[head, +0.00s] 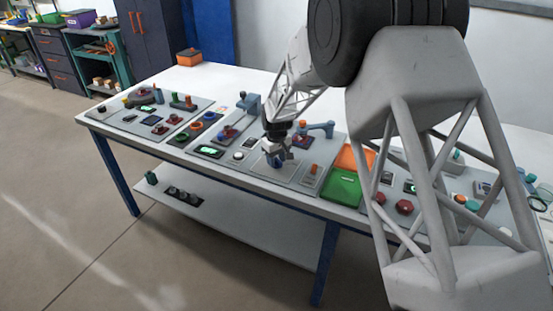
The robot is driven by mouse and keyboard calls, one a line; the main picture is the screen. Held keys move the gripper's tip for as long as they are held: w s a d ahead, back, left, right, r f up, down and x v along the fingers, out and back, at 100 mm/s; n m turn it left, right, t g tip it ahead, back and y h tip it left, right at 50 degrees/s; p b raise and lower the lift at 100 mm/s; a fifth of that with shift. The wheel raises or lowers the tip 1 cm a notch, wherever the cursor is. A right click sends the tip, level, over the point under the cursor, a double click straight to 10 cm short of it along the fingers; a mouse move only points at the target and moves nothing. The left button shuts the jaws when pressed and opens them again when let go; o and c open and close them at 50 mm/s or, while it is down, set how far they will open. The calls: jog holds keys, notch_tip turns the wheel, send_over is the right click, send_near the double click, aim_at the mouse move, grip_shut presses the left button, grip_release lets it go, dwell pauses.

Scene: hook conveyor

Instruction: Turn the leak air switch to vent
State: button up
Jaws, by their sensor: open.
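My gripper (278,151) points down over the middle panel of the white table, close above a small blue part (285,161) on that panel. The jaws are open. I cannot tell whether they touch the blue part. Several small knobs and switches sit on the panels, too small to read their labels, so I cannot tell which one is the leak air switch. An orange-topped switch (313,170) stands just right of my gripper on a small grey plate. My gripper and wrist hide part of the middle panel.
A green tray (341,188) and an orange tray (355,157) lie further right. A left panel (128,122) holds several knobs. The table's back left is mostly clear, with an orange box (189,57).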

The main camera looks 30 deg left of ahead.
aim_at(277, 159)
jog(key=shift+r, duration=0.1)
jog(key=shift+r, duration=3.85)
